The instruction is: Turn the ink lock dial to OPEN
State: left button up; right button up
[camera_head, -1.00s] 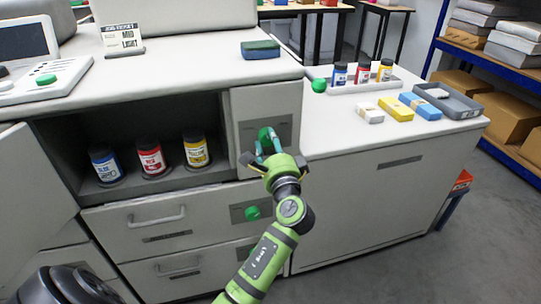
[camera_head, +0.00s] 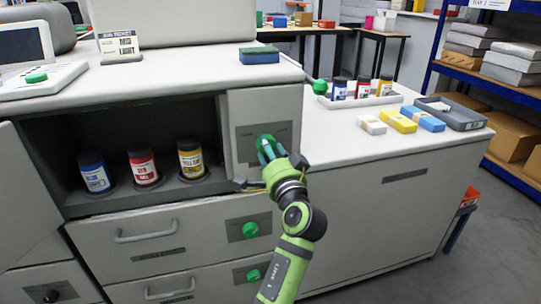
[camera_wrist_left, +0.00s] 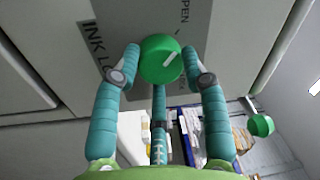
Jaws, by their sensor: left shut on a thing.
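The green ink lock dial (camera_head: 265,141) sits on a grey plate on the cabinet front, right of an open ink compartment (camera_head: 85,203). My left gripper (camera_head: 267,150) reaches up to it, its teal fingers shut around the dial. The plate (camera_wrist_left: 120,20) shows part of "INK LO" and "PEN"; the rest is hidden or cut off. My right gripper is not in view.
Blue, red and yellow ink jars (camera_head: 143,167) stand in the compartment. Other green knobs (camera_head: 250,230) sit on drawers below. A green ball knob (camera_head: 319,87) sticks out by the right counter, which holds a tray of bottles (camera_head: 350,101) and coloured blocks (camera_head: 398,121).

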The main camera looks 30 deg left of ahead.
pick_arm(q)
jog(key=shift+s+a, duration=0.1)
jog(key=shift+a, duration=0.05)
jog(key=o, duration=1.1)
jog(key=shift+o, duration=0.2)
notch_tip(320, 180, up, 10)
jog(key=shift+o, duration=0.2)
